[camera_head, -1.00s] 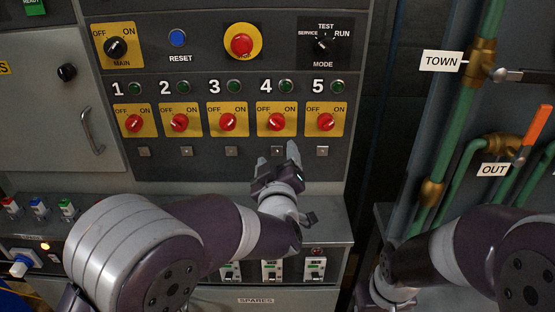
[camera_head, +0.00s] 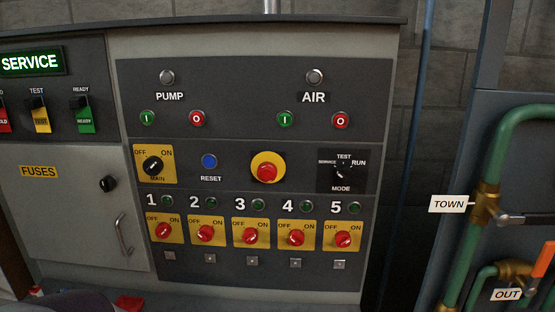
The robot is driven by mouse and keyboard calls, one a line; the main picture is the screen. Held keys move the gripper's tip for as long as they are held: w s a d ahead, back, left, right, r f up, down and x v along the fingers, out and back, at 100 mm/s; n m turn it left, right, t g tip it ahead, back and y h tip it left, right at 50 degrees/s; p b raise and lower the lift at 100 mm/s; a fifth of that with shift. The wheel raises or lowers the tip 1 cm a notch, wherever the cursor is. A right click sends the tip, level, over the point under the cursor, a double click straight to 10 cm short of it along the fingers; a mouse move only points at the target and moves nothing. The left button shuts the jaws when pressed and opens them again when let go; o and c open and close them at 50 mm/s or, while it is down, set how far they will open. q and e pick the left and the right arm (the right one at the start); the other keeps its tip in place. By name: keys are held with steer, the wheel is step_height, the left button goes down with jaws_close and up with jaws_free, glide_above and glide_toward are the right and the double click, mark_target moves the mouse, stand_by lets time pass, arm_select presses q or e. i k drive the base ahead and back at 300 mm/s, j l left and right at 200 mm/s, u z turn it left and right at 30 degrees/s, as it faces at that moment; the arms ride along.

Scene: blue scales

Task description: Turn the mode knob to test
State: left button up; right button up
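The mode knob (camera_head: 340,172) is a small black rotary knob on a dark square plate at the right of the panel. SERVICE is marked at its upper left, TEST above it and RUN at its upper right, with MODE below. Its pointer is too small to read for certain. A lit green sign (camera_head: 30,63) at the upper left reads SERVICE. Neither gripper is in view; only a dark piece of my arm shows at the bottom left edge. Nothing touches or covers the knob.
A red emergency button (camera_head: 267,172) on yellow and a blue reset button (camera_head: 209,161) sit left of the knob. Several red switches (camera_head: 343,239) line up below. Green pipes (camera_head: 482,170) with a TOWN valve stand at the right. Space before the panel looks clear.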

mark_target(342, 175)
steer(key=k+l+z, duration=0.15)
steer(key=l+z, duration=0.35)
steer(key=l, duration=0.2)
steer(key=l+z, duration=0.45)
steer(key=l, duration=0.25)
